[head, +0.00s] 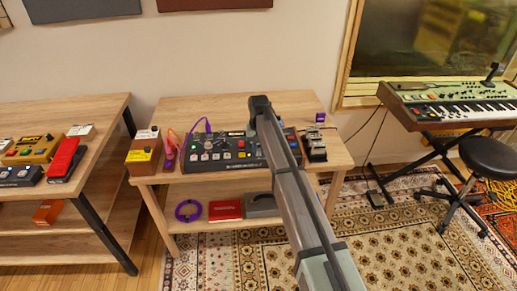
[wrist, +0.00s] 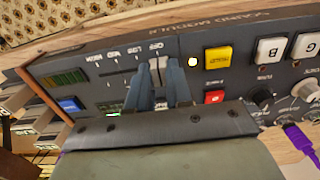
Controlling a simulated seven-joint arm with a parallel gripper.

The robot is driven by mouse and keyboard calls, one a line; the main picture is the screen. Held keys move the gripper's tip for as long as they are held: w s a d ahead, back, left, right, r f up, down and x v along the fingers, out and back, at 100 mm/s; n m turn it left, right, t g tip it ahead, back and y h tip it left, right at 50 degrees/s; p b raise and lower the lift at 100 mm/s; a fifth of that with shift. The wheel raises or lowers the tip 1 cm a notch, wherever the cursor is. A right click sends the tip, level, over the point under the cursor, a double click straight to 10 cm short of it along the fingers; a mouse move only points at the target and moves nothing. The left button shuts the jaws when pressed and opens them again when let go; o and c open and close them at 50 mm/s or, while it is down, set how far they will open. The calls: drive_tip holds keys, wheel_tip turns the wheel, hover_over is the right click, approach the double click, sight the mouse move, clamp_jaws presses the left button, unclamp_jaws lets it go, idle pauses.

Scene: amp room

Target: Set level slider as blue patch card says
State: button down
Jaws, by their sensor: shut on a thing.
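The sound module (head: 212,157) is a dark panel on the middle table in the head view, with several buttons and knobs; it also fills much of the wrist view (wrist: 210,35). In the wrist view a pale slider cap (wrist: 156,68) stands near the OFF label, with MED and another label further left. My gripper (wrist: 160,78) is shut on this cap, one finger on each side. My arm hides part of the module in the head view. I cannot pick out a blue patch card or read one.
A yellow button (wrist: 217,59) and a red button (wrist: 214,97) are close to my fingers.

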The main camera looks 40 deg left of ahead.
drive_tip(key=w+d, duration=0.3)
drive_tip(key=shift+w+d, duration=0.3)
idle(0.3)
drive_tip(key=c, duration=1)
unclamp_jaws()
drive_tip(key=shift+c, duration=0.2)
drive_tip(key=shift+r, duration=0.1)
wheel_tip(320, 180, up, 14)
drive_tip(key=shift+f, duration=0.2)
